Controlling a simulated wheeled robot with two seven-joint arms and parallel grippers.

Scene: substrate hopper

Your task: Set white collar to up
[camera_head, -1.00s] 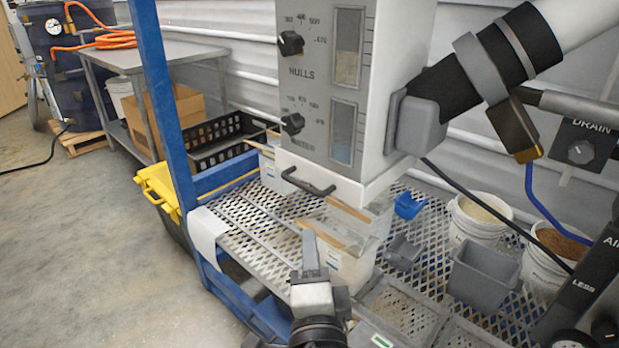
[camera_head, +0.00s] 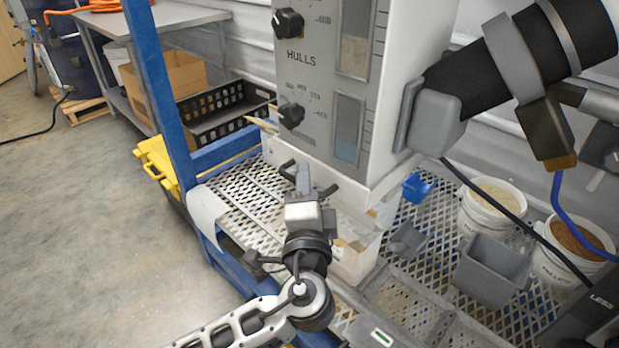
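The white collar (camera_head: 352,192) appears to be the white band around the foot of the grey-faced hopper (camera_head: 318,85). A black bar handle (camera_head: 327,192) sticks out from its front. My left gripper (camera_head: 303,178) comes up from below, with its fingers in front of the handle. The fingers overlap the handle in the picture and hide its middle. I see the gripper from behind, so contact and finger opening cannot be told. My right gripper is not in view.
A mesh shelf (camera_head: 240,190) with a blue post (camera_head: 158,85) lies below the hopper. White tubs, a grey bin (camera_head: 492,272) and two white buckets, one at right (camera_head: 490,205), stand on it. A black pipe (camera_head: 500,65) joins the hopper's right side. Open floor lies left.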

